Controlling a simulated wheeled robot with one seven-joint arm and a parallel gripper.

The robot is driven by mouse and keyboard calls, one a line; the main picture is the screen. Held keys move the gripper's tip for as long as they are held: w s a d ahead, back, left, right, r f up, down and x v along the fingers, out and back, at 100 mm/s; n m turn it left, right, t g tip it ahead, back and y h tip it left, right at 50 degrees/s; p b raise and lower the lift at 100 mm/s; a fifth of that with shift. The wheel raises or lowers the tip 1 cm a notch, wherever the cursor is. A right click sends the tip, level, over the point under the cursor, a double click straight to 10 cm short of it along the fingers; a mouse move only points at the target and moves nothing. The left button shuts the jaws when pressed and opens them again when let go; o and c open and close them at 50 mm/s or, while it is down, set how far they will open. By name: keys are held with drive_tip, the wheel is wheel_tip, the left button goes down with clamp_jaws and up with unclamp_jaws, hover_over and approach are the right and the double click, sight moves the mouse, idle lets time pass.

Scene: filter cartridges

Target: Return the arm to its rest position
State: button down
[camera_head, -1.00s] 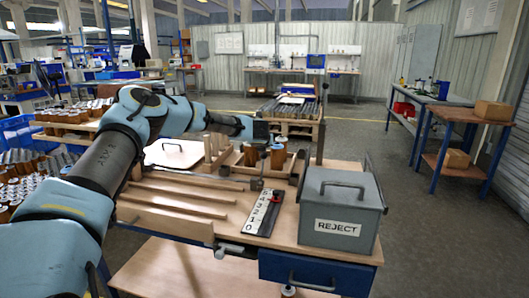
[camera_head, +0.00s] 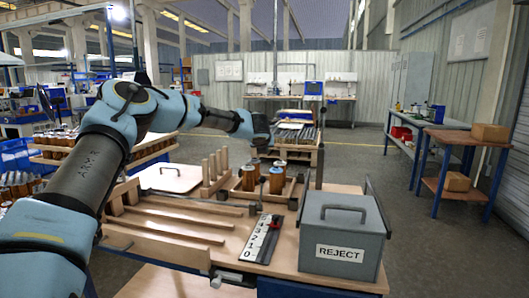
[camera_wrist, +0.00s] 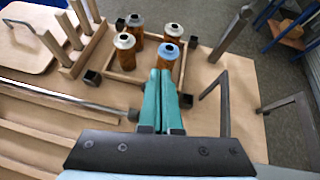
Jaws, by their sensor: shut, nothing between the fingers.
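My gripper (camera_wrist: 165,78) is shut and empty in the wrist view, its two green fingers together. Its tips appear in front of the blue-topped cartridge in that view, but I cannot tell that they touch. In the head view my arm reaches over the workbench from the left, and its end (camera_head: 262,128) is raised above the back of the bench. Several amber cartridges stand upright in a wooden frame (camera_wrist: 118,76); one has a blue top (camera_wrist: 170,52), the others pale tops. In the head view the blue-topped cartridge (camera_head: 276,181) stands at the front of the group.
A grey REJECT box (camera_head: 341,240) with a handle stands at the bench's right front. A numbered gauge strip (camera_head: 259,240) lies beside it. A dark post (camera_head: 319,165) rises behind.

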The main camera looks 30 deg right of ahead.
drive_tip(key=s+a+f+m+g+y, duration=0.1)
drive_tip(key=s+a+f+m+g, duration=0.1)
drive_tip(key=s+a+m, duration=0.65)
drive_tip(key=s+a+f+m+g+y, duration=0.3)
drive_tip(key=a+m, duration=0.7)
drive_tip(key=a, duration=0.8)
drive_tip(key=s+a+f+m, duration=0.2)
drive_tip(key=s+a+m, duration=0.6)
drive_tip(key=a, duration=0.6)
drive_tip(key=s+a+f+m+g+y, duration=0.1)
drive_tip(key=s+a+m+g+y, duration=0.1)
drive_tip(key=s+a, duration=0.9)
drive_tip(key=shift+s+a+m+g+y, duration=0.35)
drive_tip(key=shift+a+m+g, duration=0.15)
drive_tip(key=shift+a+m, duration=0.6)
drive_tip(key=shift+f, duration=0.1)
